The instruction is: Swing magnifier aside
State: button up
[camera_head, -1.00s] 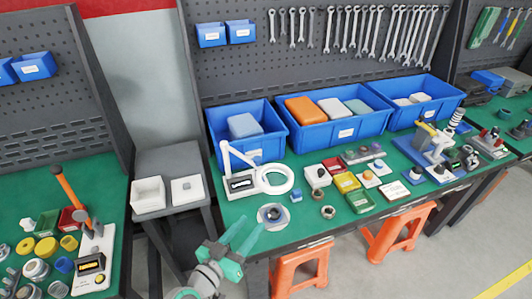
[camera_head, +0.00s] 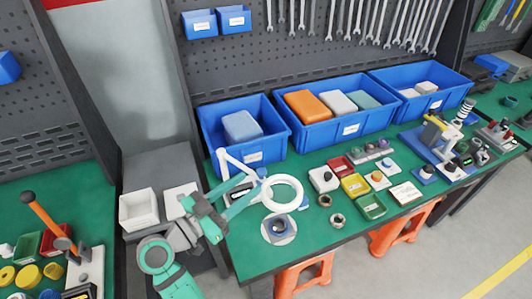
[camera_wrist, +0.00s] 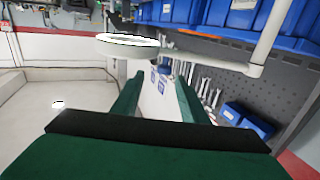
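The magnifier is a white ring lens (camera_head: 282,193) on a thin jointed white arm, at the left end of the green bench. Its base is largely hidden behind my gripper (camera_head: 246,189) in the head view. In the wrist view the ring (camera_wrist: 128,46) shows nearly edge-on above my fingers, with the white arm (camera_wrist: 272,38) to the right. My gripper (camera_wrist: 157,86) is open, with a clear gap between its green fingers. Its fingertips are close to the magnifier's arm on the ring's left. I cannot tell whether they touch.
Blue bins (camera_head: 322,120) line the bench's back. Small coloured trays (camera_head: 354,186) and metal nuts (camera_head: 337,219) lie right of the ring. A grey stand with white boxes (camera_head: 138,209) is at the left. Some green surface at the bench's front (camera_head: 262,262) is clear.

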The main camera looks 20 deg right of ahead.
jog(key=shift+w+d, duration=0.2)
jog(key=shift+w, duration=0.3)
jog(key=x, duration=1)
jog(key=shift+d, duration=0.2)
grip_shut()
jog(key=shift+w, duration=0.15)
